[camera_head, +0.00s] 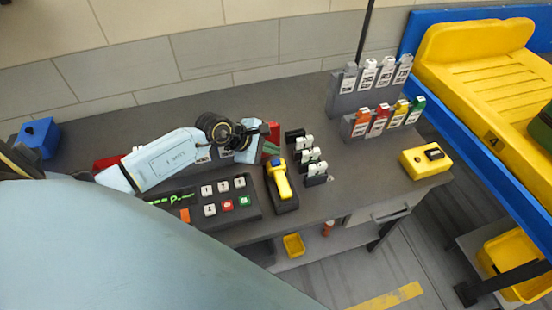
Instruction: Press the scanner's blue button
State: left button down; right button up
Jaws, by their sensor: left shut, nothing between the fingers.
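The scanner (283,183) is a yellow hand-held device lying in a black cradle on the dark grey worktop, right of a keypad. Its blue button (277,162) shows as a small blue patch at its far end. My right gripper is not in view.
A keypad (190,206) with a green display lies left of the scanner. Small dark holders (314,168) stand close on its right. A rack (362,128) with coloured bottles stands at the back right.

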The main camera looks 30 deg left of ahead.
aim_at(272, 163)
pick_arm(q)
jog(key=shift+r+p, duration=1)
jog(key=shift+r, duration=0.6)
jog(key=shift+f, duration=0.1)
